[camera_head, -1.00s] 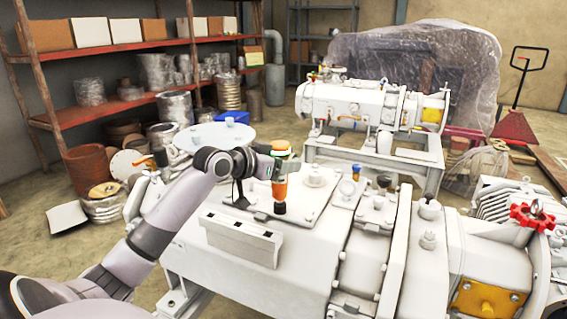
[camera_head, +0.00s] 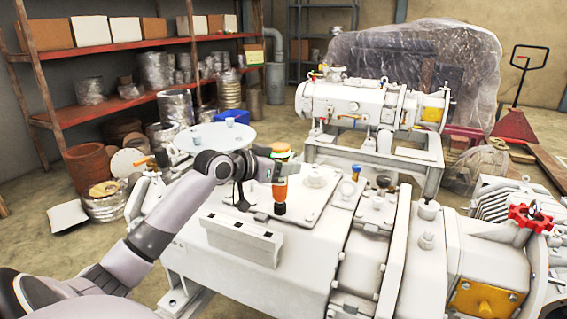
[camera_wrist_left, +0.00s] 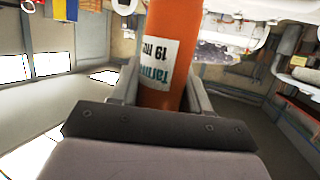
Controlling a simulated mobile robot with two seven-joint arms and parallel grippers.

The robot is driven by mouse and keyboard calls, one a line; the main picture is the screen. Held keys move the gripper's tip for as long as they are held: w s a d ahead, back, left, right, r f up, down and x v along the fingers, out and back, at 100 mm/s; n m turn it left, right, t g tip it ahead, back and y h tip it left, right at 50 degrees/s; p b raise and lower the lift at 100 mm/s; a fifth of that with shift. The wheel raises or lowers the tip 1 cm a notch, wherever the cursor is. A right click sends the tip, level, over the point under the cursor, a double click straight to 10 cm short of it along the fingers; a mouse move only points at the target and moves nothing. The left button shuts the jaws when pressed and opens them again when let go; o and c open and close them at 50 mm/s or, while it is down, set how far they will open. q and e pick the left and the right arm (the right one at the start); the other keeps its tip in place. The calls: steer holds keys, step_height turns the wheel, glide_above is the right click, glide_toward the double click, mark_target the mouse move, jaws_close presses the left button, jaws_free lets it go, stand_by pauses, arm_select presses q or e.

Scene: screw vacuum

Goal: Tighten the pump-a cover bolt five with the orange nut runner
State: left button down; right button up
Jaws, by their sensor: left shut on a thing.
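The orange nut runner (camera_head: 280,188) stands upright over the flat cover plate (camera_head: 300,205) of the near white pump (camera_head: 310,255). Its dark lower end is at the plate; I cannot tell whether it sits on a bolt, as the spot beneath is hidden. My left gripper (camera_head: 272,169) is shut on the nut runner's body. In the left wrist view the orange body (camera_wrist_left: 170,50) with a white label stands between the fingers. My right gripper is not in view.
A second white pump (camera_head: 370,105) stands behind. A red handwheel (camera_head: 531,216) is at the right. Red shelving (camera_head: 120,55) is at the back left.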

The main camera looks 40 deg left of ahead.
mark_target(281, 145)
arm_select(q)
steer(key=shift+f, duration=0.3)
stand_by(0.5)
steer(key=shift+r+p, duration=0.1)
steer(key=shift+p, duration=0.2)
steer(key=shift+r+p, duration=2.4)
steer(key=shift+r, duration=0.25)
